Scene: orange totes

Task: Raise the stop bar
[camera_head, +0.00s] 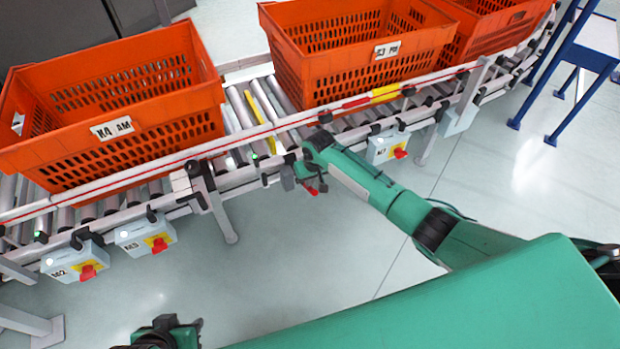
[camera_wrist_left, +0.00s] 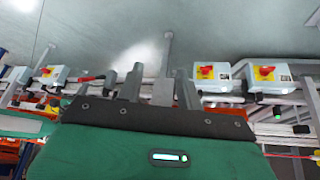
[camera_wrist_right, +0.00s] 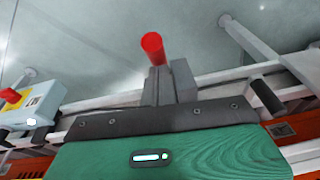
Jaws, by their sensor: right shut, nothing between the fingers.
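My right gripper (camera_head: 300,178) is at the front rail of the conveyor, beside a red handle (camera_head: 312,189) under the rail. In the right wrist view its fingers (camera_wrist_right: 170,75) are shut with nothing between them. The red handle (camera_wrist_right: 153,45) stands at their tips there; I cannot tell if they touch. My left gripper (camera_head: 165,335) is low at the bottom left, away from the conveyor. Its fingers (camera_wrist_left: 157,82) are apart and empty.
Orange totes stand on the conveyor at left (camera_head: 120,128), middle (camera_head: 385,48) and right (camera_head: 490,35). Grey switch boxes with red knobs hang along the front rail at left (camera_head: 145,235) and right (camera_head: 387,148). A conveyor leg (camera_head: 220,210) stands left of my right gripper. The floor in front is clear.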

